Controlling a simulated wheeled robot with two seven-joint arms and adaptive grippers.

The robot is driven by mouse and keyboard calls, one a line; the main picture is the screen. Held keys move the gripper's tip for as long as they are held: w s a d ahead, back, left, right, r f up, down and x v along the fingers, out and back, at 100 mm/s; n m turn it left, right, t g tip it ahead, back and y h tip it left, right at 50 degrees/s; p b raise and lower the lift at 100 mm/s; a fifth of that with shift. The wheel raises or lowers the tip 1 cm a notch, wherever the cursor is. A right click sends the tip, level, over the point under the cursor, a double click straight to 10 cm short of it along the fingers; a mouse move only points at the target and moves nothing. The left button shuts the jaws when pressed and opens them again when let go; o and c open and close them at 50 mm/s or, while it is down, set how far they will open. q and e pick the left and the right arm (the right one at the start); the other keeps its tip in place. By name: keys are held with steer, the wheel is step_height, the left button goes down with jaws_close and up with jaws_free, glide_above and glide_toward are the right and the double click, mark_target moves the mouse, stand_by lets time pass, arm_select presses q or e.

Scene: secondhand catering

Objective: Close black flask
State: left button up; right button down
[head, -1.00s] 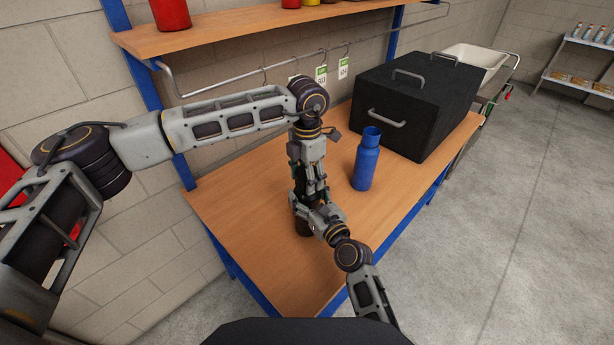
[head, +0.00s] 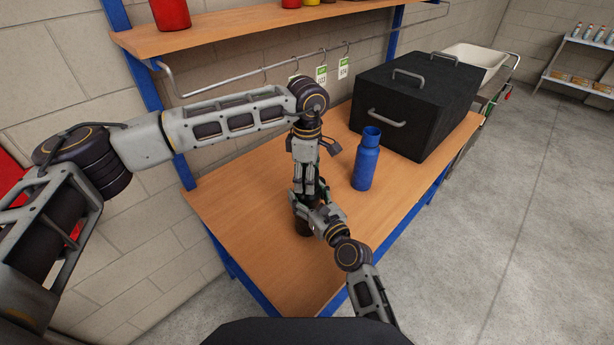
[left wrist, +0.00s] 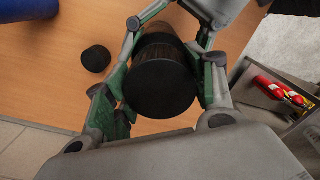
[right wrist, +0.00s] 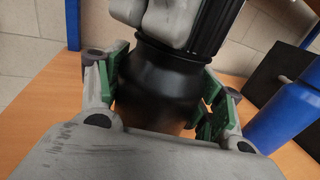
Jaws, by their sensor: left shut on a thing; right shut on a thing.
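The black flask (right wrist: 158,85) stands on the table, its dark base also visible in the head view (head: 303,229). My right gripper (right wrist: 160,100) is shut around the flask's body, low and from the front side. My left gripper (head: 308,190) points down from above and is shut on a round black lid-like piece (left wrist: 160,88) at the top of the flask.
A blue flask (head: 365,165) stands close on the right, with a large black box (head: 425,100) behind it. A small black round piece (left wrist: 96,58) lies on the table. A shelf (head: 260,28) and hook rail run along the wall. The table's front is clear.

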arm_select(q)
steer(key=m, duration=0.2)
steer(key=shift+m, duration=0.3)
steer(key=o, duration=1.2)
step_height(320, 180, up, 12)
arm_select(e)
steer(key=shift+c, duration=0.9)
jaws_free()
steer(key=shift+s+d, duration=0.1)
steer(key=shift+s, duration=0.05)
